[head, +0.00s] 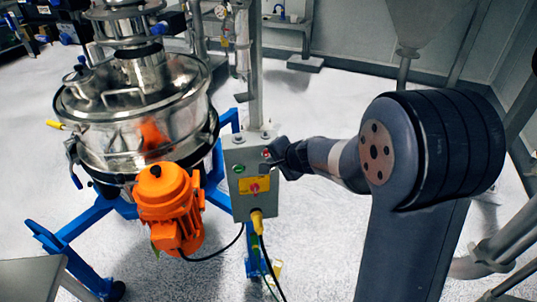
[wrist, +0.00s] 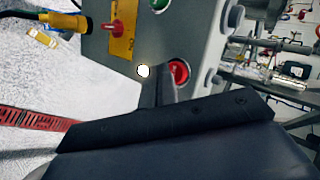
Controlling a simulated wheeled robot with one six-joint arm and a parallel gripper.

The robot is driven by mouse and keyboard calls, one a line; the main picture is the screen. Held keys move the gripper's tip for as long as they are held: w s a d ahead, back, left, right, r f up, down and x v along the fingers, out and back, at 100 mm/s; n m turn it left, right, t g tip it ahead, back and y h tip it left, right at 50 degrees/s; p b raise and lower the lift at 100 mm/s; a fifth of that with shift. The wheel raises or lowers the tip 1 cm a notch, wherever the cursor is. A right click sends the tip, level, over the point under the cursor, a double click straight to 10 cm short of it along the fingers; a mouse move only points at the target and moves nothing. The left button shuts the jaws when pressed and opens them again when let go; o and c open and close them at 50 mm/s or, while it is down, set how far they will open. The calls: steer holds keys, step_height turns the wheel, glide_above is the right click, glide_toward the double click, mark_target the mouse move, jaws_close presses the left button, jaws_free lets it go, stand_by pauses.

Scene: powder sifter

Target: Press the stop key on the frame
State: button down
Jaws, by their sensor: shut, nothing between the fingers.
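The grey control box (head: 250,205) stands on the frame post beside the sifter. Its red round stop key (wrist: 181,72) is at the box's upper right in the head view (head: 266,153). A green key (head: 238,168) sits to its left, and a red knob (head: 254,188) on a yellow plate sits below. My gripper (head: 272,155) is shut and empty, with its tip at the red key. In the wrist view, the dark fingers (wrist: 158,85) partly cover the key's left side. I cannot tell whether they touch it or whether it is pressed in.
The steel sifter (head: 140,120) with an orange motor (head: 168,200) stands left of the box on a blue frame (head: 75,245). A yellow plug (head: 257,222) with a black cable hangs below the box. Floor is open behind the box.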

steer(key=shift+w+a, duration=0.15)
steer(key=shift+w, duration=0.45)
stand_by(0.7)
steer(key=shift+s, duration=0.1)
steer(key=shift+s+d+b, duration=0.2)
steer(key=shift+s+b, duration=0.25)
steer(key=shift+s, duration=0.3)
steer(key=shift+s, duration=0.1)
steer(key=s+b, duration=0.1)
steer(key=s, duration=0.1)
steer(key=s+d+b, duration=0.1)
steer(key=s, duration=0.1)
steer(key=shift+s, duration=0.35)
steer(key=shift+w, duration=0.1)
stand_by(0.5)
